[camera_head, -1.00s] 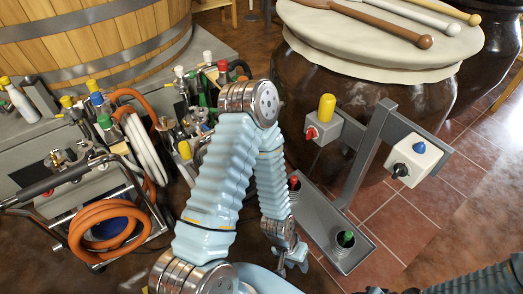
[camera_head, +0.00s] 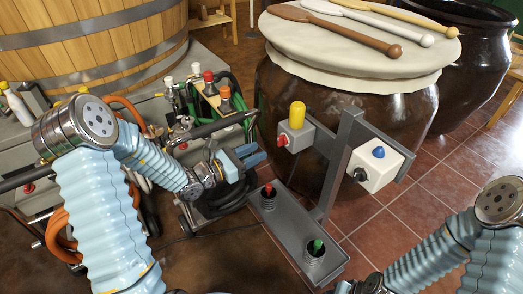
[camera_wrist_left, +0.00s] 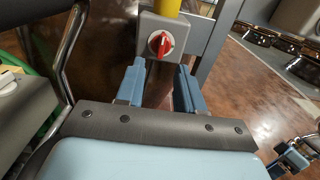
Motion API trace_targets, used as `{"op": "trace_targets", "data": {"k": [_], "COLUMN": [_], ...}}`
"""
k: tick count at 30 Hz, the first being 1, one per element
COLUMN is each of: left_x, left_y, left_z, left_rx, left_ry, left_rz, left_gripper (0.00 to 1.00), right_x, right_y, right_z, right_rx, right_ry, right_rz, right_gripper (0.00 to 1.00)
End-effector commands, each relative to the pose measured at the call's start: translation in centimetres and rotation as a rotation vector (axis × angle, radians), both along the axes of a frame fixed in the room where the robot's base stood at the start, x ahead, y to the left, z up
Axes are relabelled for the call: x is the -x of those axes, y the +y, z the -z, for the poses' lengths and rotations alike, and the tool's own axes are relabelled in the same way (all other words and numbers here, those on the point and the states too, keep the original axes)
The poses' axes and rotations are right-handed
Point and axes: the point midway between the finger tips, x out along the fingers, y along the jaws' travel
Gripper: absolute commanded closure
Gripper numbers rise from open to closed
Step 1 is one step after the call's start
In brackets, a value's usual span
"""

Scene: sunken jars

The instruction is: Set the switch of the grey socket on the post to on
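The grey socket (camera_head: 296,141) is on the left arm of the grey post (camera_head: 341,160), with a yellow plug (camera_head: 298,115) in its top and a red rotary switch (camera_head: 282,139) on its face. My left gripper (camera_head: 254,157) is open and empty, left of the socket and pointing towards it. In the left wrist view the grey socket (camera_wrist_left: 163,36) lies ahead, beyond the open fingers (camera_wrist_left: 160,85). Its red switch (camera_wrist_left: 160,43) stands nearly upright there, slightly tilted. My right gripper (camera_wrist_left: 292,158) shows small at the lower right of that view; its opening is unclear.
A white socket (camera_head: 380,168) with a blue plug and black switch is on the post's right arm. The post's grey base tray (camera_head: 290,232) holds red and green plugs. A dark covered jar (camera_head: 345,85) stands behind. A cluttered trolley (camera_head: 190,110) is behind my left arm.

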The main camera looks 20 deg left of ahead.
Motion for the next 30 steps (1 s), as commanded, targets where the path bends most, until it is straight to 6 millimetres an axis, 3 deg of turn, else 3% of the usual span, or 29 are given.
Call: {"op": "trace_targets", "data": {"k": [14,30], "left_x": [-5.2,-5.7], "left_y": [-4.3,-4.7], "left_z": [0.1,0.1], "left_rx": [-0.001,-0.002], "left_ry": [0.002,0.004], "left_rz": [0.005,0.004], "left_gripper": [0.63,0.63], "right_x": [0.0,0.0], "right_y": [0.0,0.0], "right_z": [0.6,0.9], "right_rx": [0.001,0.001], "right_ry": [0.0,0.0], "right_rz": [0.001,0.001], "right_gripper": [0.57,0.57]}}
